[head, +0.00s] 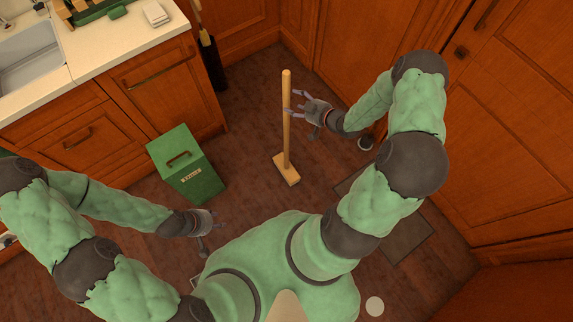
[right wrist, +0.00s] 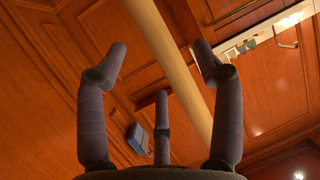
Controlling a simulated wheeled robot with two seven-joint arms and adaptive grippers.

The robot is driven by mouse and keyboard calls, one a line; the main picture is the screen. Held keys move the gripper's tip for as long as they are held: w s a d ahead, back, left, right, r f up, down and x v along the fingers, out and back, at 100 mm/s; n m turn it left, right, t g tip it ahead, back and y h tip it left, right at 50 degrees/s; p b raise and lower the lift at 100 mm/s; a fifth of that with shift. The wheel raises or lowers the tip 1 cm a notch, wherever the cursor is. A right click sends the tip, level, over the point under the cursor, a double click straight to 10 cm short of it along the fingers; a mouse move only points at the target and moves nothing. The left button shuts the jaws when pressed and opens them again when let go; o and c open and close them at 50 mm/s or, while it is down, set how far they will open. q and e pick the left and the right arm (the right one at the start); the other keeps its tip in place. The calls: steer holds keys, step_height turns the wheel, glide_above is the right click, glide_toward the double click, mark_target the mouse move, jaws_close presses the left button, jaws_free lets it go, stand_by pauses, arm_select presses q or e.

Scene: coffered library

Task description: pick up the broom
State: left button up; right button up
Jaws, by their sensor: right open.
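The broom stands upright on the dark floor, with a long pale wooden handle (head: 287,110) and a block-shaped wooden head (head: 287,169) at its foot. My right gripper (head: 296,104) is open beside the upper handle, its fingers reaching toward it from the right. In the right wrist view the handle (right wrist: 172,62) runs diagonally beyond and between the spread fingers of the right gripper (right wrist: 160,75). Nothing shows the fingers closed on it. My left gripper (head: 214,226) is low at the left, apart from the broom, with its fingers spread and empty.
A green lidded bin (head: 187,164) stands on the floor left of the broom. A dark long-handled object (head: 212,62) leans at the counter's end. Wooden cabinets (head: 500,120) line the right side. A floor mat (head: 400,235) lies at lower right. Floor around the broom's head is mostly clear.

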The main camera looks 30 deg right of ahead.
mark_target(288, 101)
steer(key=b+x, duration=0.1)
steer(key=x, duration=0.1)
steer(key=b+x, duration=0.1)
steer(key=x, duration=0.2)
steer(key=shift+f, duration=0.35)
steer(key=shift+d+r, duration=0.1)
steer(key=c, duration=1.2)
